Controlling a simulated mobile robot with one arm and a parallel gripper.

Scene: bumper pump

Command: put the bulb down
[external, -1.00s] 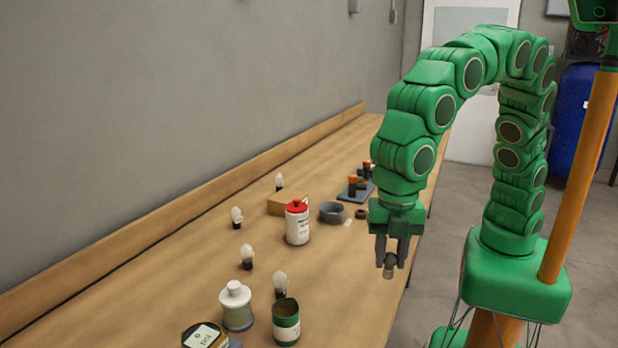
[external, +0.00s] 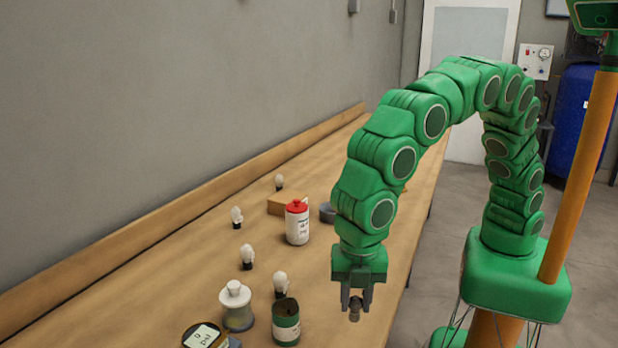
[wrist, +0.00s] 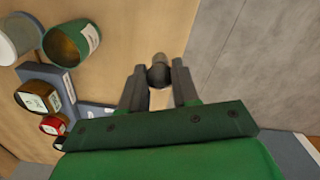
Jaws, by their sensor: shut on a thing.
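My gripper (external: 355,305) is shut on a small grey-brown thing (external: 355,316), which I take to be the bulb. Little of it shows below the fingertips. In the wrist view my gripper (wrist: 158,84) has the rounded end of this held bulb (wrist: 158,72) between its fingers, near the table's right edge. I cannot tell how far above the wooden table (external: 190,262) it is. Several white bulbs with dark bases stand on the table to the left, the nearest one (external: 280,280) behind the green can.
A red-capped bottle (external: 297,225) and a cardboard box (external: 286,204) are farther back.

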